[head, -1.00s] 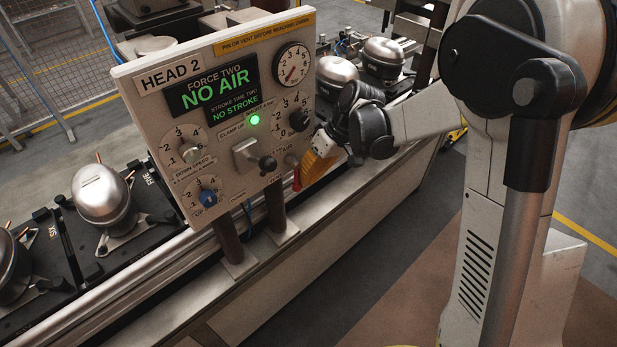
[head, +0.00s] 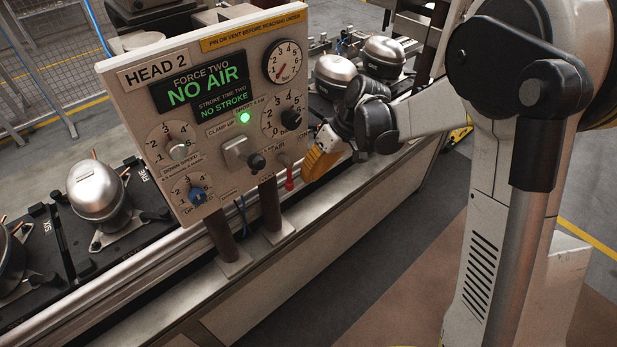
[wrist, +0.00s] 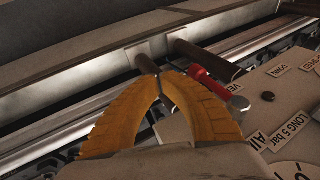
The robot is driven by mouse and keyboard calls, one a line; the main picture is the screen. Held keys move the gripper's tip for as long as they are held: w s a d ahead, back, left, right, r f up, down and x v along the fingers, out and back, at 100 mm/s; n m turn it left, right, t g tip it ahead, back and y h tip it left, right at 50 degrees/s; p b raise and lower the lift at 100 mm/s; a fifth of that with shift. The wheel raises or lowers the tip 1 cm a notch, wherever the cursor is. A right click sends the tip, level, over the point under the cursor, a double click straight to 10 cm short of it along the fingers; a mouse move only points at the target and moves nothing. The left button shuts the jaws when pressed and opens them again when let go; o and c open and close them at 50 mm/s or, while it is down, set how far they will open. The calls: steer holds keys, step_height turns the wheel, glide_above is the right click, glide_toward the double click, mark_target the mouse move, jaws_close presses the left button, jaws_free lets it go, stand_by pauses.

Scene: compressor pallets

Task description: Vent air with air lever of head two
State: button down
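The HEAD 2 panel (head: 140,100) faces me in the head view. Its display (head: 203,88) reads "NO AIR" and "NO STROKE". The red air lever (head: 289,178) hangs downward at the panel's lower right edge. In the wrist view the red lever (wrist: 208,85) runs from a metal pivot, beside a partly covered label that seems to begin "VE". My gripper (head: 308,176) has yellow fingers and is just right of the lever, apart from it in the head view. In the wrist view its fingertips (wrist: 159,76) meet, with nothing seen between them.
Posts (head: 271,205) hold the panel over the conveyor rail. Silver compressors (head: 97,190) stand on pallets on both sides. Floor in front of the conveyor is clear.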

steer(key=w+d+p, duration=0.1)
steer(key=w+d, duration=0.2)
steer(key=d, duration=0.7)
steer(key=shift+w+f+p, duration=0.2)
steer(key=shift+w+p, duration=0.15)
steer(key=shift+w, duration=0.05)
steer(key=shift+d, duration=0.1)
steer(key=s+r+m+t+h+b, duration=0.2)
steer(key=s+r, duration=0.3)
steer(key=r, duration=0.2)
steer(key=s+d+r+m+t+h+b, duration=0.1)
steer(key=s+d+m+t+b, duration=0.1)
steer(key=s, duration=0.7)
steer(key=s+d+r+m+t+h+b, duration=0.1)
steer(key=s+d+m+t+h+b, duration=0.1)
steer(key=s, duration=0.7)
steer(key=shift+m+t, duration=0.3)
steer(key=shift+t, duration=0.4)
stand_by(0.7)
